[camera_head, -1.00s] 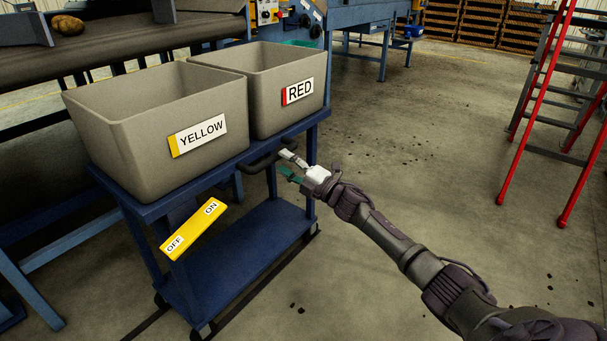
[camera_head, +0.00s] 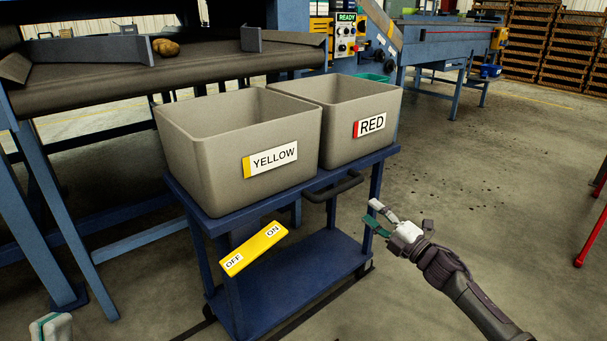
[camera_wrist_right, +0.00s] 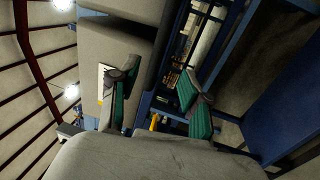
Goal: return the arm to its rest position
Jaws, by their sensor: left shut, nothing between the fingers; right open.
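My right gripper (camera_head: 370,214) is open and empty, in front of the right end of the blue cart (camera_head: 290,285), a little apart from its black handle (camera_head: 333,187). Its green-padded fingers also show spread apart in the right wrist view (camera_wrist_right: 155,80), with nothing between them. My right arm comes in from the lower right corner. My left gripper (camera_head: 50,328) shows only as a white and green tip at the bottom left edge; it is shut and empty, and the rest is out of frame.
Grey bins labelled YELLOW (camera_head: 225,177) and RED (camera_head: 345,143) stand on the cart. A yellow OFF/ON plate (camera_head: 253,248) is at its front. A potato (camera_head: 165,47) lies on the dark conveyor (camera_head: 130,82) behind. A red ladder (camera_head: 592,235) stands at the right edge. Floor right of the cart is clear.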

